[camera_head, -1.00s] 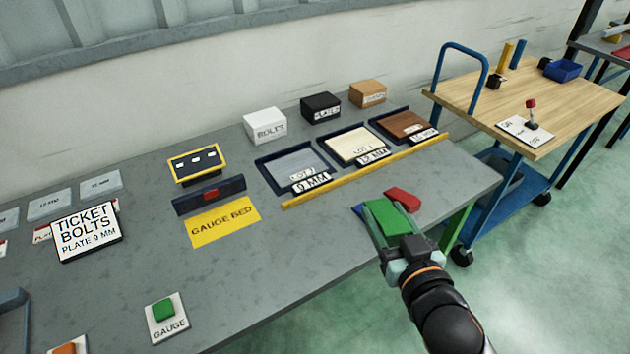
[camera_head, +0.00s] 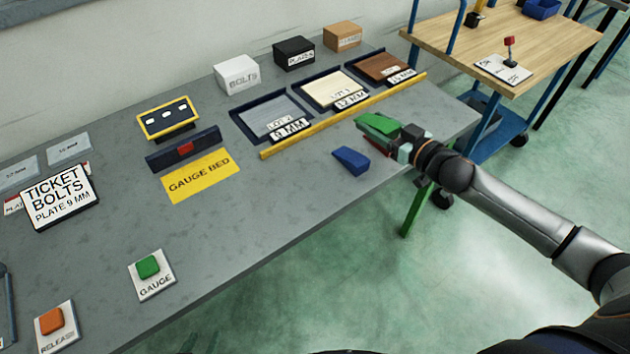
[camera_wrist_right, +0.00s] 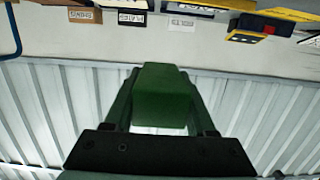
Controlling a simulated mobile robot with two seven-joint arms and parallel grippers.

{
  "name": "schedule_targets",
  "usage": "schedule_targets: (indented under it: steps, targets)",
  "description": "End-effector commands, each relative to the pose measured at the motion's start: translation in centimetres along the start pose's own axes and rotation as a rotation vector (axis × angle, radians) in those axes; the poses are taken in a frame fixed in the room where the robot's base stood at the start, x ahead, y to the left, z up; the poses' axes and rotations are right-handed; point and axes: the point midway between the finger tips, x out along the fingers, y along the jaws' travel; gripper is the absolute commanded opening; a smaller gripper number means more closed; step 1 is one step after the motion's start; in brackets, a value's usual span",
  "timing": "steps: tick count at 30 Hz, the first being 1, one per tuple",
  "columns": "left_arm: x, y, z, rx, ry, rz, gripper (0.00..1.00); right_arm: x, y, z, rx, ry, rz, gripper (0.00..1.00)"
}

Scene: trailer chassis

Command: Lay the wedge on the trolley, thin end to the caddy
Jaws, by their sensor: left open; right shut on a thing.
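My right gripper (camera_head: 392,134) is shut on a green wedge (camera_head: 376,123), held near the right end of the grey bench. The green wedge also fills the space between the fingers in the right wrist view (camera_wrist_right: 163,98). A blue wedge (camera_head: 350,160) lies on the bench just left of and below it in the picture. A red piece (camera_head: 374,146) shows beneath the gripper, partly hidden. The trolley (camera_head: 455,40) has a wooden top and stands to the right of the bench. A blue caddy (camera_head: 541,9) stands on its far part, cut by the picture edge. My left gripper is not seen.
A yellow strip (camera_head: 340,117) runs along the bench before several plate trays. A card with a red-topped lever (camera_head: 509,50) is on the trolley's near part. A gap with open floor separates bench and trolley. The bench's front middle is clear.

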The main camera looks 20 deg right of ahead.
Motion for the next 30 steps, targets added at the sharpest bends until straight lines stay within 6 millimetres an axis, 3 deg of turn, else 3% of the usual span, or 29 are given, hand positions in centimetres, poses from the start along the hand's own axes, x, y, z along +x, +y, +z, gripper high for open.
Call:
schedule_targets:
  steps: [8,11,21,25,30]
  targets:
    - [0.0,0.0,0.0,0.0,0.0,0.0,0.5,0.1,-0.4,0.1,0.001,0.001,-0.001,0.0]
    - [-0.1,0.0,-0.1,0.0,0.0,0.0,0.5,0.6,-1.7,0.7,0.005,0.001,-0.003,0.0]
    - [0.1,0.0,0.1,0.0,0.0,0.0,0.5,3.7,-9.4,4.3,0.006,0.0,-0.001,0.0]
    - [0.7,-0.1,0.7,0.0,0.001,0.0,0.5,4.6,-11.1,6.7,0.005,-0.001,0.001,0.0]
    - [0.9,-0.1,1.0,0.0,0.0,0.0,0.5,5.2,-12.2,8.0,0.0,0.0,0.0,0.0]
